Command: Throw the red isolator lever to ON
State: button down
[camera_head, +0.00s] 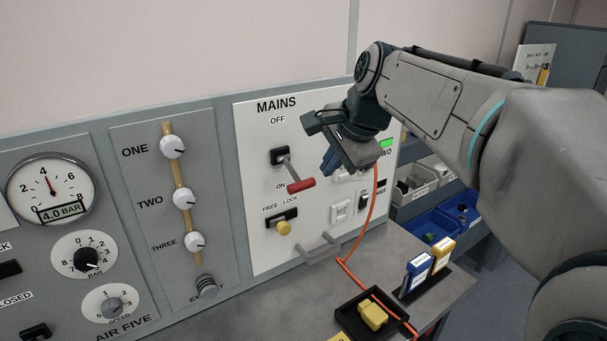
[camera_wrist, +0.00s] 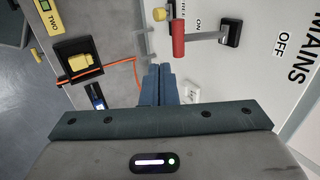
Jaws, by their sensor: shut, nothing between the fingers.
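The red lever handle (camera_head: 301,185) is on the white MAINS panel (camera_head: 262,115). Its metal arm slants down and right from a black pivot block (camera_head: 280,155), and the handle is beside the ON label, below OFF. How far it stands out from the panel is hard to tell. In the wrist view the red handle (camera_wrist: 178,38) lies just beyond my fingertips, slightly right. My gripper (camera_head: 329,163) is to the right of the handle and apart from it, in front of the panel. Its blue fingers (camera_wrist: 158,70) are together and empty.
A yellow knob (camera_head: 283,228) marked FREE/LOCK sits below the lever. A grey bar handle (camera_head: 318,249) is lower down. An orange cable (camera_head: 371,220) hangs at the right, leading toward a black tray (camera_head: 345,320) with a yellow plug. Blue and yellow blocks stand on the bench.

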aim_at(293, 173)
jog(key=w+a+r+p+x, duration=0.1)
jog(key=x, duration=0.8)
jog(key=shift+w, duration=0.3)
jog(key=shift+a+f, duration=0.1)
